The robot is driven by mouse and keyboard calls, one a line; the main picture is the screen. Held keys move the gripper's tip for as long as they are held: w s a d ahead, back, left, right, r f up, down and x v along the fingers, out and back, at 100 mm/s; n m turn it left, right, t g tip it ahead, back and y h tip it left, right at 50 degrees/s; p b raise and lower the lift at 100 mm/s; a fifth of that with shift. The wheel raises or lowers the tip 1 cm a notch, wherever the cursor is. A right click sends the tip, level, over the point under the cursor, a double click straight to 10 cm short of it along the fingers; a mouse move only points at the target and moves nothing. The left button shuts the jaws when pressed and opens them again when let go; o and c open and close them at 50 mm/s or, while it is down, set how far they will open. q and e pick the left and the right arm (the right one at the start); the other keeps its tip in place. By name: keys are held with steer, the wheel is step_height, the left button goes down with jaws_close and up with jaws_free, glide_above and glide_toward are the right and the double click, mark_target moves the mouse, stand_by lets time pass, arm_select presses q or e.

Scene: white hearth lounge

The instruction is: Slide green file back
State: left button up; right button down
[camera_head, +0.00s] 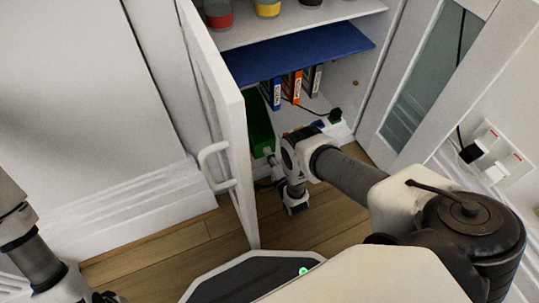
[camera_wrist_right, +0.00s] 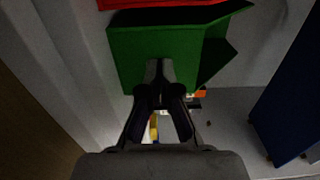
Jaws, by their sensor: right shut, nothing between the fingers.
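The green file (camera_head: 259,122) stands on the floor of the open white cabinet, at the left end of a row of files and close to the open door. In the right wrist view the green file (camera_wrist_right: 135,48) fills the upper middle, with its side face towards the camera. My right gripper (camera_head: 268,153) is at the cabinet's front, just before the green file. In the wrist view its closed fingertips (camera_wrist_right: 158,68) overlap the green file; I cannot tell whether they touch it. My left arm shows at the lower left, its gripper cut off at the bottom edge.
Blue, orange and grey binders (camera_head: 291,86) stand right of the green file. A blue board (camera_head: 300,52) lies above them. The open cabinet door (camera_head: 233,140) with its handle (camera_head: 215,167) is left of my right gripper.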

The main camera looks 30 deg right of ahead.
mark_target(257, 139)
steer(key=w+b, duration=0.2)
steer(key=w, duration=0.1)
steer(key=w+b, duration=0.2)
steer(key=w, duration=0.2)
steer(key=w+b, duration=0.2)
steer(key=w, duration=0.1)
steer(key=shift+w+d+f, duration=0.2)
steer(key=shift+w+d, duration=0.1)
steer(key=shift+w, duration=0.05)
steer(key=shift+w+r, duration=0.15)
arm_select(q)
step_height(257, 139, down, 6)
steer(key=shift+w+f, duration=0.25)
steer(key=shift+w, duration=0.1)
steer(key=shift+a, duration=0.1)
